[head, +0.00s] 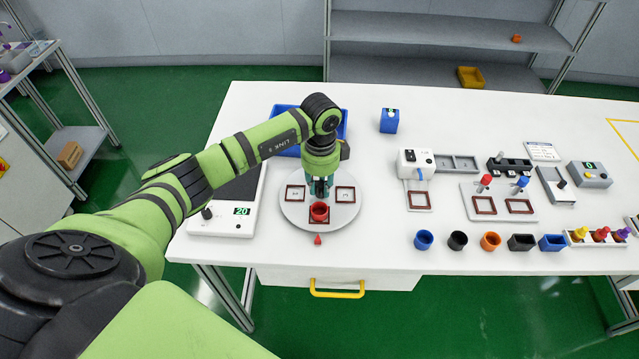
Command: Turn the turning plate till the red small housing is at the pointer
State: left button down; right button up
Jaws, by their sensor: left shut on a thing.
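The turning plate (291,212) is a round light grey disc on the white table. The red small housing (319,212) sits upright in a dark red square frame at the plate's front. The red pointer (318,240) lies on the table just in front of the plate, and the housing lines up with it. Two more framed places, left (295,193) and right (345,194), look empty of housings. My left gripper (320,190) points down over the plate's middle, just behind the housing, shut on the plate's centre part, which its fingers hide. My right gripper is out of view.
A blue bin (284,111) stands behind the plate, partly hidden by my left arm. A scale (222,218) reading 20 stands at left. Blue (424,239), black (457,240) and orange (490,241) housings stand along the front right edge. Fixtures fill the right side.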

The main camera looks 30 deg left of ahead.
aim_at(320, 183)
pick_arm(q)
jog(key=shift+a, duration=0.1)
jog(key=c, duration=1)
grip_release()
jog(key=shift+c, duration=0.2)
notch_tip(320, 183, up, 12)
